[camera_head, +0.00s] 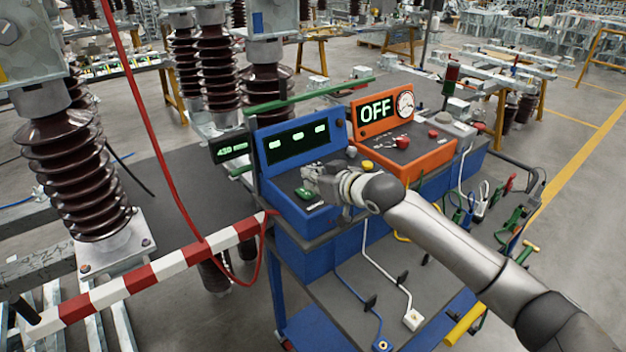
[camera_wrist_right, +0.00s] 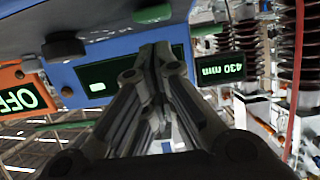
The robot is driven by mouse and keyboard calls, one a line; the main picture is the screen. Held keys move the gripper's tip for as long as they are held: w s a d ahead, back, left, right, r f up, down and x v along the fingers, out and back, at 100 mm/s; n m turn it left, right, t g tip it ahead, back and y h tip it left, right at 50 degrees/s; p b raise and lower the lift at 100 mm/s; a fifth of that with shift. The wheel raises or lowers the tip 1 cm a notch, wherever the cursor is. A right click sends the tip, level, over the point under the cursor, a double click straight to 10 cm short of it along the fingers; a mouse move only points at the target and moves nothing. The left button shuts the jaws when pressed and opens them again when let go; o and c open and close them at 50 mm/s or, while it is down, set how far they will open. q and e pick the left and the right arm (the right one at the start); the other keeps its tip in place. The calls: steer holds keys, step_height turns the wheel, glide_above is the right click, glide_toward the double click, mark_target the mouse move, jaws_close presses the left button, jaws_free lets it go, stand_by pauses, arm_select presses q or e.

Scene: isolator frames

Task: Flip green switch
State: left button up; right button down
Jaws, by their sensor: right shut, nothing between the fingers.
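The green switch (camera_head: 305,194) sits on the sloped front panel of the blue control box (camera_head: 283,202). It also shows at the top of the right wrist view (camera_wrist_right: 153,14). My right gripper (camera_head: 312,180) is over this panel, just beside the switch on its right in the head view. In the right wrist view its fingers (camera_wrist_right: 155,52) are together and empty, pointing at the blue box. The switch lies beyond the fingertips there; I cannot tell whether they touch it. My left gripper is not in view.
A black knob (camera_wrist_right: 63,46) shows on the blue box. An orange box (camera_head: 408,150) with an OFF display stands to the right. A red-white barrier (camera_head: 150,272) and a hanging red cable (camera_head: 150,115) are on the left. Brown insulators (camera_head: 72,165) stand behind the barrier.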

mark_target(315, 202)
steer(key=shift+s+d+f, duration=0.15)
steer(key=shift+f, duration=0.55)
steer(key=shift+f, duration=0.1)
steer(key=shift+f+b, duration=0.25)
steer(key=shift+b, duration=0.05)
steer(key=shift+s+d+f+t+y+b, duration=0.15)
steer(key=shift+s+f+t+y+b, duration=0.15)
steer(key=shift+f+t+b, duration=0.55)
steer(key=shift+w+r+g, duration=0.1)
steer(key=shift+r+g, duration=0.25)
steer(key=shift+r, duration=0.3)
steer(key=shift+r+p, duration=0.55)
steer(key=shift+p, duration=0.2)
step_height(315, 202, up, 3)
steer(key=p, duration=0.3)
steer(key=shift+d+r, duration=0.1)
steer(key=s+d+b, duration=0.3)
steer(key=s+d, duration=0.3)
steer(key=s, duration=0.2)
steer(key=shift+s+r, duration=0.25)
steer(key=shift+r, duration=0.15)
